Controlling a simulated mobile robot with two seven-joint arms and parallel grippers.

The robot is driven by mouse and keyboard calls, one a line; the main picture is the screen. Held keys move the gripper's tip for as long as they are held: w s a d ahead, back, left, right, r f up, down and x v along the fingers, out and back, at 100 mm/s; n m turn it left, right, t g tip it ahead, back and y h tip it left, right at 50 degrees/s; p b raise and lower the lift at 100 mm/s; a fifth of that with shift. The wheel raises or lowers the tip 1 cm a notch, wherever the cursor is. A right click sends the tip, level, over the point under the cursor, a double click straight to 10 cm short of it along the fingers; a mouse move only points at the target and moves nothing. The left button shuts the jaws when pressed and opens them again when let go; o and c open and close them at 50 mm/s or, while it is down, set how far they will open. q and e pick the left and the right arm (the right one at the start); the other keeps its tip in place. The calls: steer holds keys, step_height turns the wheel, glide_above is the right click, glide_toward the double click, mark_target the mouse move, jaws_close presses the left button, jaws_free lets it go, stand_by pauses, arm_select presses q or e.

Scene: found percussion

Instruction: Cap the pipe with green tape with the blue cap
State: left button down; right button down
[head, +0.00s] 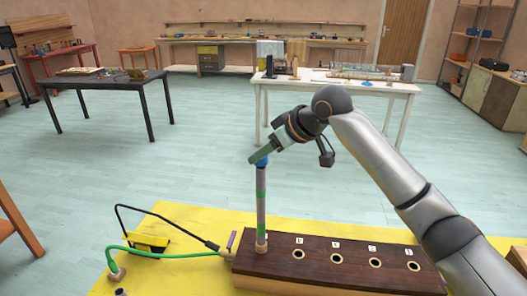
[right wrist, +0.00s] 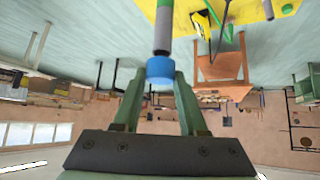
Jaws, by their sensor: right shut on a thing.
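The grey pipe with a green tape band (head: 261,196) stands upright in the leftmost hole of the dark wooden block (head: 318,251). The blue cap (head: 262,162) is at the pipe's top end, in line with it. My right gripper (head: 259,158) is shut on the blue cap from above. In the right wrist view the blue cap (right wrist: 160,69) is between the green fingertips, and the pipe's grey end (right wrist: 162,45) meets it. I cannot tell how far the cap sits over the pipe. My left gripper is not in view.
The block has several empty lettered holes (head: 336,258) to the right of the pipe. A green hose (head: 170,256) and a black-and-yellow item (head: 150,243) lie to the left on the yellow surface (head: 190,218). Tables stand far behind across open floor.

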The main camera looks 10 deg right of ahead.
mark_target(266, 163)
steer(key=shift+f, duration=1.7)
stand_by(0.5)
steer(key=shift+c, duration=1.8)
jaws_free()
steer(key=b+v, duration=0.1)
steer(key=v, duration=1.1)
steer(key=shift+s+d+r+b, duration=0.15)
steer(key=shift+r+b, duration=0.05)
steer(key=shift+b, duration=0.1)
